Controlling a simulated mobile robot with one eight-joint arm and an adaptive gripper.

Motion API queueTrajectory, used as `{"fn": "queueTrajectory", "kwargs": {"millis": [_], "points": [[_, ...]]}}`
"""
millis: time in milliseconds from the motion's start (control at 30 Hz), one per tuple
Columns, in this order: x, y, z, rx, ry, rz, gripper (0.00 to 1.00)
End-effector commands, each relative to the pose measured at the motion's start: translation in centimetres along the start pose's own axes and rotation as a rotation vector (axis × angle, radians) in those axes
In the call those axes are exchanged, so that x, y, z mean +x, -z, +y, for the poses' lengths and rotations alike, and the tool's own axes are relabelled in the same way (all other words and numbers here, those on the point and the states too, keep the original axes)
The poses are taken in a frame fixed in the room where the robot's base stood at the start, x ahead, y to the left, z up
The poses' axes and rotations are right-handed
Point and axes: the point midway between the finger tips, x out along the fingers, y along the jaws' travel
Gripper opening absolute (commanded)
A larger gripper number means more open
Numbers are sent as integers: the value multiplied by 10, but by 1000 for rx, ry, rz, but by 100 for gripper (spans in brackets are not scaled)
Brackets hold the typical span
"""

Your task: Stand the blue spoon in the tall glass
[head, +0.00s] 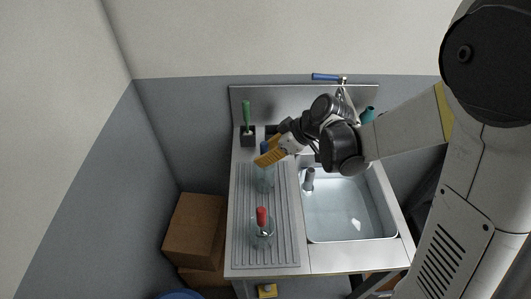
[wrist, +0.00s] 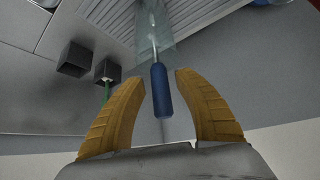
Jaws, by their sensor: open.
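The blue spoon (wrist: 161,92) has its blue handle between the two yellow fingers of my gripper (wrist: 160,78). The fingers are open, with a gap showing on both sides of the handle. Its thin metal shaft runs down into a clear glass (wrist: 168,32), which looks like the tall glass. In the head view this glass (head: 265,181) stands on the ribbed drainer below my gripper (head: 270,157). A bit of the blue handle (head: 264,147) shows beside the fingers. The spoon's lower end is hard to make out.
A second glass (head: 262,238) with a red-handled utensil (head: 262,216) stands nearer on the drainer (head: 284,250). A dark block (head: 248,140) holds a green-handled utensil (head: 246,112) at the back left. The sink (head: 350,220) with its tap (head: 342,83) is to the right.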

Motion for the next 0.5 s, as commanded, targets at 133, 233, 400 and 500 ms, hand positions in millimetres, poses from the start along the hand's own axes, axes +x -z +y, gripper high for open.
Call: {"fn": "queueTrajectory", "kwargs": {"millis": [133,233,400,500], "points": [[-15,0,0,2,-2,0,39],[-35,-1,0,3,-1,0,39],[-74,0,0,3,-1,0,39],[-94,0,0,2,-2,0,39]]}}
